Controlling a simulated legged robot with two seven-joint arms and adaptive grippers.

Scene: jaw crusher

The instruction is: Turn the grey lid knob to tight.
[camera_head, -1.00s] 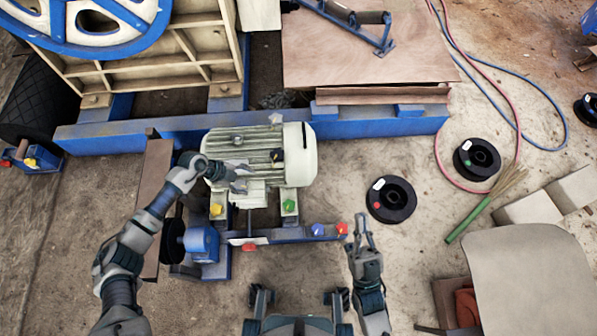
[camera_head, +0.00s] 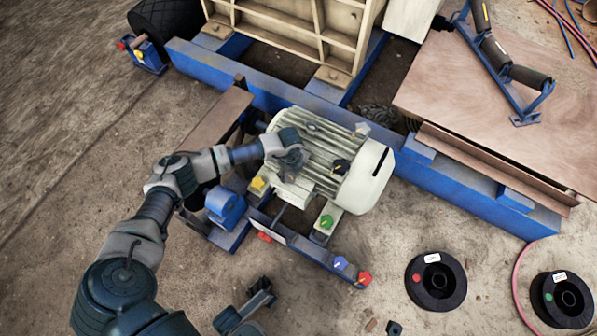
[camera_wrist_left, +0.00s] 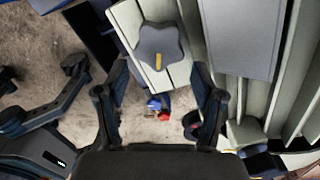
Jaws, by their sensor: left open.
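The grey lid knob (camera_wrist_left: 163,45) is star-shaped with a yellow mark on its near edge. In the left wrist view it sits on a pale green-grey slatted surface, ahead of and between my open fingers. My left gripper (camera_wrist_left: 160,78) shows no visible contact with it. In the head view my left gripper (camera_head: 293,162) is over the pale ribbed motor (camera_head: 370,175), and the knob cannot be made out clearly there. I cannot read any tight marking.
A dark knob (camera_head: 340,166) sits on the motor beside my gripper. Yellow (camera_head: 258,183), green (camera_head: 326,221), blue (camera_head: 340,262) and red (camera_head: 363,279) knobs are around the motor's base. Black spools (camera_head: 436,281) lie on the floor at right. A blue beam (camera_head: 470,192) runs behind the motor.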

